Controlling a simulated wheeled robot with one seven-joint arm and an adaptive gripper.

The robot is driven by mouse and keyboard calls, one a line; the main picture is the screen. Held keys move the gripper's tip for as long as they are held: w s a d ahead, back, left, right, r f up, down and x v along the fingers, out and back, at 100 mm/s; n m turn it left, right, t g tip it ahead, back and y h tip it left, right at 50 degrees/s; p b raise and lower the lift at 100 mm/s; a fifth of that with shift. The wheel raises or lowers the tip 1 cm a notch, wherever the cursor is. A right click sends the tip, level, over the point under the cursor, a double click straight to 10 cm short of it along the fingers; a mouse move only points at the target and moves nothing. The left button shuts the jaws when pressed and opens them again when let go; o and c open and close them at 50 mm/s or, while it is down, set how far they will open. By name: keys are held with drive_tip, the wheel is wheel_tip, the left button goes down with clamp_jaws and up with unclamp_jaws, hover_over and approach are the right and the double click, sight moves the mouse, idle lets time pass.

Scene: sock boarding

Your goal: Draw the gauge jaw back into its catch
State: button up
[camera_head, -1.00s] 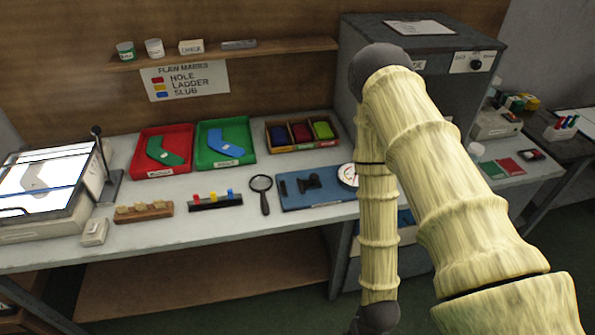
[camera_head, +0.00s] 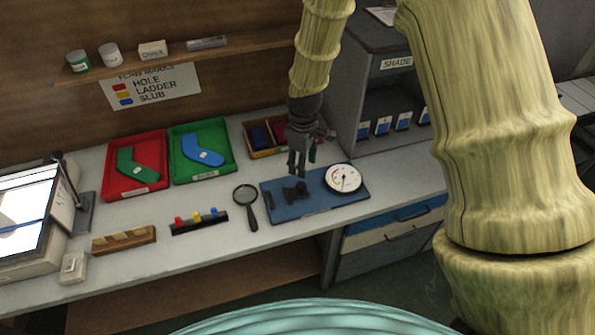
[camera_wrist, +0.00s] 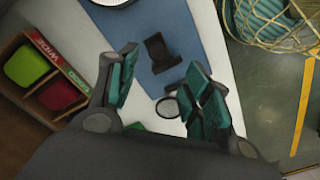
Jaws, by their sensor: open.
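The gauge is a blue board (camera_head: 325,205) on the bench with a round white dial (camera_head: 343,178) at its right end. A small black gauge jaw (camera_head: 295,193) stands on the board left of the dial, and a second black block (camera_head: 268,201) sits at the board's left edge. My gripper (camera_head: 298,172) points down just above the jaw, empty and apart from it as far as I can tell. In the wrist view, my open fingers (camera_wrist: 162,84) are spread, with the black jaw (camera_wrist: 160,53) beyond them on the blue board (camera_wrist: 190,30). The catch cannot be made out.
A magnifier (camera_head: 247,207) lies left of the board. A crate of coloured bins (camera_head: 262,150) stands behind my gripper. Red (camera_head: 109,178) and green (camera_head: 176,163) trays, a peg rack (camera_head: 199,226) and a wooden block (camera_head: 124,241) lie farther left. A cabinet (camera_head: 363,80) rises at the back right.

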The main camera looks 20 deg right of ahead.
sight(301, 184)
drive_tip(key=shift+w+f+p, duration=0.2)
drive_tip(key=shift+f+p, duration=0.85)
drive_tip(key=shift+f, duration=1.5)
drive_tip(key=shift+w+f+p, duration=0.15)
drive_tip(key=shift+f+p, duration=0.85)
drive_tip(key=shift+f, duration=1.55)
drive_tip(key=shift+c, duration=0.2)
clamp_jaws()
